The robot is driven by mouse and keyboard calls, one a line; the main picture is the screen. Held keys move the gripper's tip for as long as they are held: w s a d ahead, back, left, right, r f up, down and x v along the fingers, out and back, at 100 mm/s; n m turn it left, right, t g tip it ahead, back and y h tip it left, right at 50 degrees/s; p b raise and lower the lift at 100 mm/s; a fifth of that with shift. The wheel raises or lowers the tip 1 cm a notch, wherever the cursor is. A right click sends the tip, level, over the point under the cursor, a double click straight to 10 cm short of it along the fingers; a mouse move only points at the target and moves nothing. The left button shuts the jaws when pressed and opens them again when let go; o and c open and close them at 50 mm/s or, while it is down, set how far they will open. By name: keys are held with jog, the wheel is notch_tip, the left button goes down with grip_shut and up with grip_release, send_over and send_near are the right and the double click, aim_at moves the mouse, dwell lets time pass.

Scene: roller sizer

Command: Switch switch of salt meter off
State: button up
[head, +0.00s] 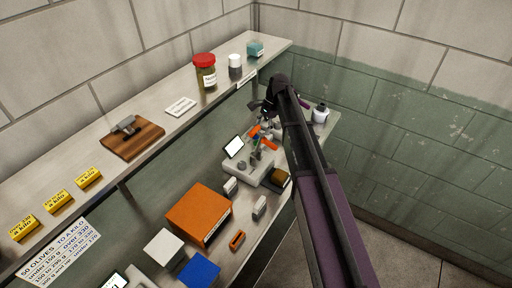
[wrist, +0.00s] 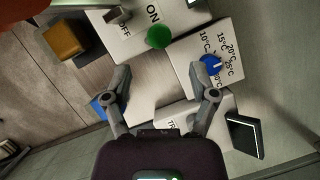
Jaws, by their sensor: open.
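In the wrist view, a white panel (wrist: 222,34) carries ON and OFF lettering. A grey switch lever (wrist: 117,14) sits beside OFF at the top edge; its exact position is hard to tell. A round green button or lamp (wrist: 158,36) is below ON. I cannot read a salt meter label. My gripper (wrist: 160,74) is open and empty, its fingers spread below the green part and apart from the lever. In the head view, my gripper (head: 268,106) is over the far end of the lower bench, partly hiding the white device (head: 250,173) area.
A blue dial (wrist: 211,63) with temperature marks is near the right finger. A dark-framed screen (wrist: 245,135) stands at lower right. An orange box (head: 199,214), a tilted screen (head: 234,147) and a white bottle (head: 320,112) crowd the bench. The upper shelf (head: 150,88) holds a red-lidded jar (head: 205,72).

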aim_at(256, 143)
jog(key=shift+b+x, duration=3.25)
jog(key=shift+x, duration=0.6)
